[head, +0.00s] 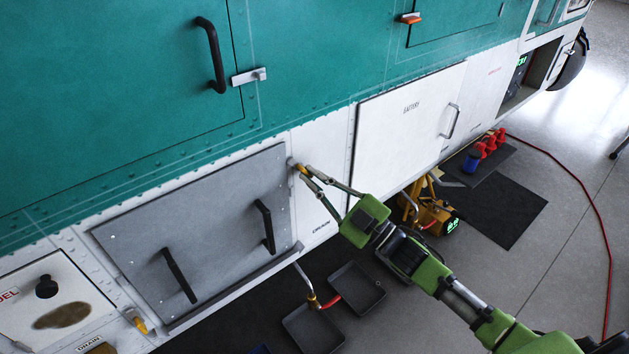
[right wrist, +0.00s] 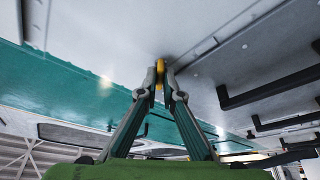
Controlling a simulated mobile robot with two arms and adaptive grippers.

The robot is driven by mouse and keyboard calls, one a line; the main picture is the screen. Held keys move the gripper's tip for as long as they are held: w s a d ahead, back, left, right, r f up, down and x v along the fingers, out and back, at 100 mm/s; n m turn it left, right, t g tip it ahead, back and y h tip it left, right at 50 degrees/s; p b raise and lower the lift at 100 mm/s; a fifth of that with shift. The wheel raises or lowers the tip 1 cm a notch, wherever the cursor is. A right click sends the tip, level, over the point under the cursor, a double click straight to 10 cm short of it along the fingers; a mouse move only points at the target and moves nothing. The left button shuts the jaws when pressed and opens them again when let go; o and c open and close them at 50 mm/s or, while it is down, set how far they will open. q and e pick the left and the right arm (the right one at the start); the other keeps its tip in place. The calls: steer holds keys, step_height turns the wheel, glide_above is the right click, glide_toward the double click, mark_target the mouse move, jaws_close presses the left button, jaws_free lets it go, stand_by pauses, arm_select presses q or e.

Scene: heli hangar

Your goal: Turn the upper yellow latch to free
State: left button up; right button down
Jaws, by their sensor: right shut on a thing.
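The upper yellow latch (head: 301,168) sits at the upper right corner of the grey panel (head: 215,215) on the helicopter's white lower side. My right gripper (head: 306,173) reaches it from the lower right and is shut on it. In the right wrist view the yellow latch (right wrist: 160,68) shows between the two fingertips (right wrist: 160,78). The fingers hide part of the latch, so its exact angle is hard to tell. A second yellow latch (head: 140,324) is at the panel's lower left corner, apart from the gripper. My left gripper is not in view.
The grey panel has two black handles (head: 266,226) (head: 179,275). A white battery door (head: 405,125) is to the right. Black trays (head: 356,289), a yellow unit (head: 432,214) and red and blue items (head: 478,153) stand on the floor below. A red hose (head: 600,220) crosses the open floor.

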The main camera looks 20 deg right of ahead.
steer(key=m+t+h, duration=0.1)
steer(key=m, duration=0.1)
steer(key=m+h, duration=0.1)
steer(key=m, duration=0.2)
steer(key=shift+a+f+t, duration=0.15)
steer(key=shift+a+t, duration=0.05)
steer(key=shift+t, duration=0.2)
steer(key=shift+s+a+m+t+h, duration=0.1)
steer(key=shift+m+t+h, duration=0.35)
steer(key=shift+m, duration=0.9)
steer(key=shift+m+t+h, duration=0.15)
steer(key=shift+m+h, duration=0.6)
steer(key=shift+m, duration=0.9)
steer(key=c, duration=2.2)
jaws_free()
steer(key=v, duration=1.2)
steer(key=shift+f, duration=0.1)
